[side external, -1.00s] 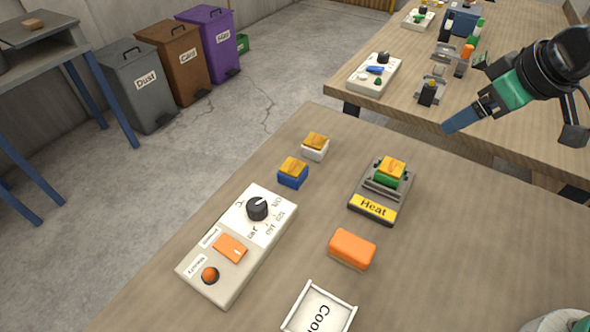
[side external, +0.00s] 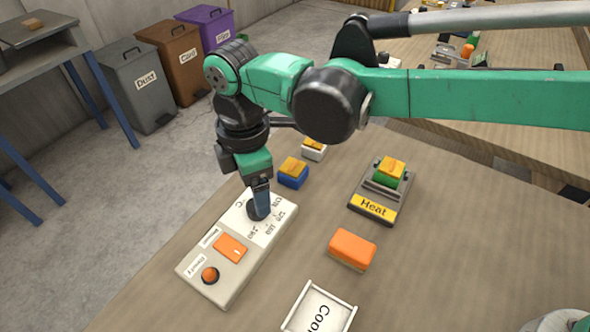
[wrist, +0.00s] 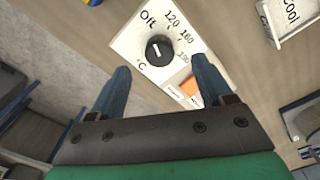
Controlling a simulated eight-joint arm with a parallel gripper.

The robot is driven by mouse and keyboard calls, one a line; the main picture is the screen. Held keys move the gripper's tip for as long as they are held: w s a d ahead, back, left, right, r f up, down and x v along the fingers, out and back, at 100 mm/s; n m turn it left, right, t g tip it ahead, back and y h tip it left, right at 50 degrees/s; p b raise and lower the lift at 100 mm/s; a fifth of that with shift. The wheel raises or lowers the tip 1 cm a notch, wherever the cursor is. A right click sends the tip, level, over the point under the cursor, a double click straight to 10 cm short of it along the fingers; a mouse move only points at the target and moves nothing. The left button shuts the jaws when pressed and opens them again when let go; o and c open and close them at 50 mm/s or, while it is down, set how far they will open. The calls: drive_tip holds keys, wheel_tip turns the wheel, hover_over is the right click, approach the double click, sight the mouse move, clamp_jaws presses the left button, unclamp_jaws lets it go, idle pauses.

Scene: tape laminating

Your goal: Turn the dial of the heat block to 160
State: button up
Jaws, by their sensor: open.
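The black dial (wrist: 159,49) sits on the white plate of the control box (side external: 222,268). In the wrist view its white mark points roughly up towards "Off", not at 160. Printed marks "Off", 120, 160 and a higher number curve around it. My gripper (wrist: 160,64) is open, its two blue fingers either side of the dial in the picture and a little short of it. In the side view my gripper (side external: 261,207) points down over the dial (side external: 257,212) and partly hides it; contact cannot be told. The heat block (side external: 382,193), labelled "Heat", carries a green and yellow-topped piece.
An orange switch (side external: 230,247) and an orange button (side external: 210,275) are on the same box. Blue (side external: 292,174) and white (side external: 314,150) blocks stand behind it. An orange block (side external: 352,249) and a "Cool" tray (side external: 320,308) lie to the right.

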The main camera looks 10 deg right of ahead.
drive_tip(key=shift+f, duration=2.1)
clamp_jaws()
